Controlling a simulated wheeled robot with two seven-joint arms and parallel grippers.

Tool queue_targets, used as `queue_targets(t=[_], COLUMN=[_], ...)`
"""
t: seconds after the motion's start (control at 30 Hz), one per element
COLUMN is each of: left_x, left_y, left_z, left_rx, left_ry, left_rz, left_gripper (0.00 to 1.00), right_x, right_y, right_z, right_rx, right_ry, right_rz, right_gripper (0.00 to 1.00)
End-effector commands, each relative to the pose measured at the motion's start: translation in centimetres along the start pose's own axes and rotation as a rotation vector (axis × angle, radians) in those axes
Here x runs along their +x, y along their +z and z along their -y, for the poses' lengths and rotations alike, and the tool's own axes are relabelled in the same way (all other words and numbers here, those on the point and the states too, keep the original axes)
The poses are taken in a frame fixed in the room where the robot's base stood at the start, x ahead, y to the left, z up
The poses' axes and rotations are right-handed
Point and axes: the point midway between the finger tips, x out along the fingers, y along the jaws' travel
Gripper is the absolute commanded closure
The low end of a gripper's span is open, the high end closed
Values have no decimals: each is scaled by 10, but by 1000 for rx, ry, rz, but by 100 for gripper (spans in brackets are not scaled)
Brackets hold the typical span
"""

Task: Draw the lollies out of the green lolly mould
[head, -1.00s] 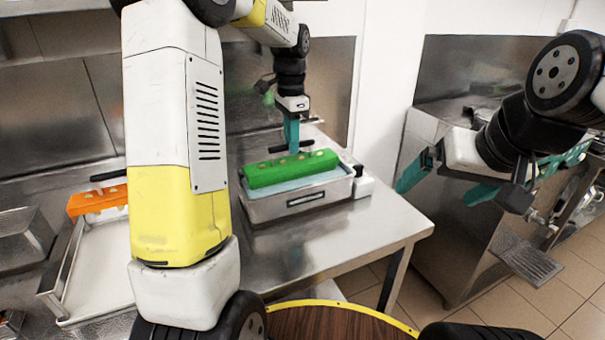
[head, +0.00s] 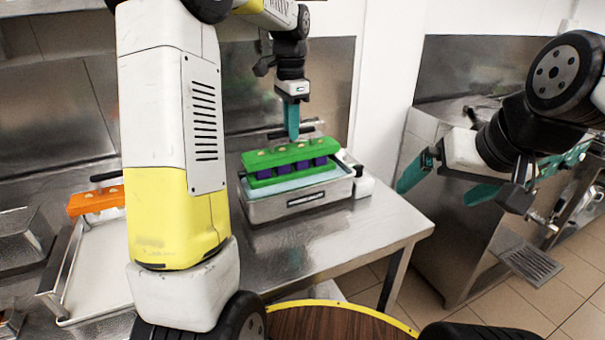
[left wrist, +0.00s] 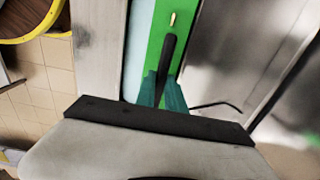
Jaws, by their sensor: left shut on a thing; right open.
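The green lolly mould (head: 262,183) sits in a metal tank (head: 300,203) with pale blue liquid on the table. Its green top bar (head: 275,155), with light stick ends along it, is raised above the mould. Purple lollies (head: 284,170) hang under the bar, and I cannot tell whether their lower ends are clear of the mould. My left gripper (head: 291,137) is shut on the bar's black handle (head: 310,128). In the left wrist view my left gripper (left wrist: 163,85) also grips this black handle (left wrist: 169,50), over the green bar. My right gripper (head: 440,190) is open and empty, right of the table.
An orange bar (head: 85,202) with a black handle is at the left, beside a pale metal tray (head: 90,275). The steel table (head: 340,245) is clear in front of the tank. A white container (head: 363,185) stands at the tank's right end.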

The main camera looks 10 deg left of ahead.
Motion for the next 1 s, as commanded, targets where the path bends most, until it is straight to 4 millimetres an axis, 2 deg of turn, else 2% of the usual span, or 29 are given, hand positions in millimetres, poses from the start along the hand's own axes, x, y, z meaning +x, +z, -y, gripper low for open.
queue_targets(t=[0.7, 1.0], left_x=[-43, -48], left_y=[0, 0], left_z=[0, 0], left_rx=[1, 1], left_ry=[-1, 0], left_rz=[-1, 0], left_gripper=[100, 100], right_x=[0, 0], right_y=[0, 0], right_z=[0, 0], right_rx=[0, 0], right_ry=[0, 0], right_rz=[0, 0], right_gripper=[0, 0])
